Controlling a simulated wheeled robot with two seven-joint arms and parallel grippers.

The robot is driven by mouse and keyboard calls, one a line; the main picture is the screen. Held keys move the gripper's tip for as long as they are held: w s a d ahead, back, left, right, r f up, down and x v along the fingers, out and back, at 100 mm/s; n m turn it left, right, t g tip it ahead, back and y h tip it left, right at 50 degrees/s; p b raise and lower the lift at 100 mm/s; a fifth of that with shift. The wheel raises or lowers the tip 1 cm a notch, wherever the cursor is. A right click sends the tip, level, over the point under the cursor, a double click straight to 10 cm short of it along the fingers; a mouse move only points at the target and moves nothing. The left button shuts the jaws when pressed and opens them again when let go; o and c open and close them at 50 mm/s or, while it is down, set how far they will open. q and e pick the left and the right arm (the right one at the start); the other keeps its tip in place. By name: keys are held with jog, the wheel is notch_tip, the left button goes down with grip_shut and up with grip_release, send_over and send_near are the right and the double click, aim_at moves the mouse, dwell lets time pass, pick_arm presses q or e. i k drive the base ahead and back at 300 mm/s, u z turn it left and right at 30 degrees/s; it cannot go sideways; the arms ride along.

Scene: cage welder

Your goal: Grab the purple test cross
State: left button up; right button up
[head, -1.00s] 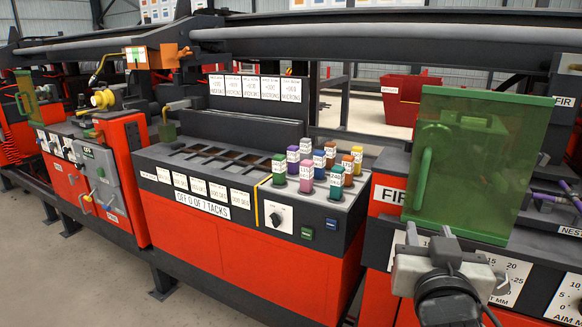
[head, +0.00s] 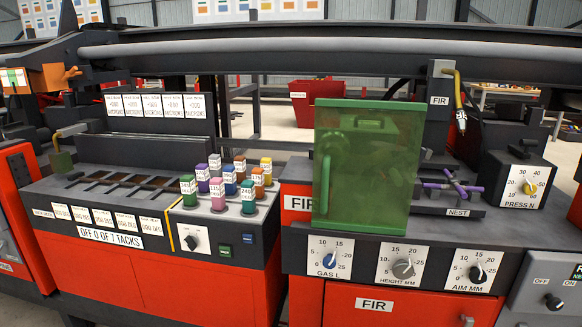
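The purple test cross (head: 455,187) lies on the dark nest block (head: 447,211) labelled NEST, right of the green see-through box. It has several thin purple arms, and its left end is close to the box's edge. Neither of my grippers is in view.
The green box (head: 361,170) with a handle stands on the console just left of the cross. Behind the cross rises a dark post with a yellow cable (head: 460,103). A PRESS N dial box (head: 522,182) stands to the right. Colored labelled pegs (head: 219,191) stand at the left.

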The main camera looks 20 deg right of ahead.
aim_at(461, 190)
jog(key=z, duration=0.75)
jog(key=k, duration=0.3)
jog(key=z, duration=1)
jog(key=i, duration=0.8)
jog(key=u, duration=0.45)
